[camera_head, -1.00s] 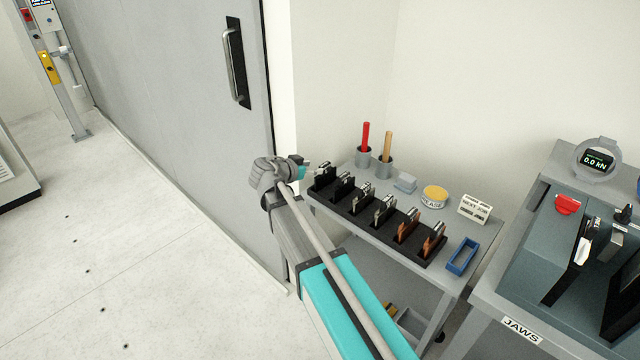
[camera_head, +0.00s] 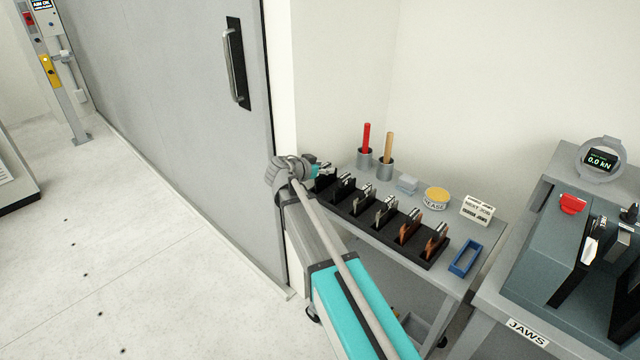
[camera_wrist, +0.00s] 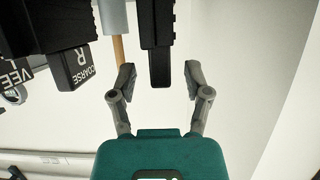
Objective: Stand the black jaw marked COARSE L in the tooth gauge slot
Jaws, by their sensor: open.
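My gripper (camera_wrist: 158,76) is open in the wrist view. A black jaw (camera_wrist: 157,35) reaches down between its two fingers, apart from both; its marking is not visible. Left of it hangs a black jaw marked COARSE R (camera_wrist: 76,66), with a VEE jaw (camera_wrist: 12,78) beyond. In the head view the teal end of my gripper (camera_head: 319,171) is at the far left end of the black jaw rack (camera_head: 372,232), over the leftmost black jaw, which it partly hides. I cannot make out a marked tooth gauge slot.
On the same grey cart stand cups with a red stick (camera_head: 366,140) and a wooden stick (camera_head: 387,148), a yellow-lidded grease tin (camera_head: 436,199), a small sign (camera_head: 477,209) and a blue open frame (camera_head: 465,258). A grey bench labelled JAWS (camera_head: 527,331) is at the right.

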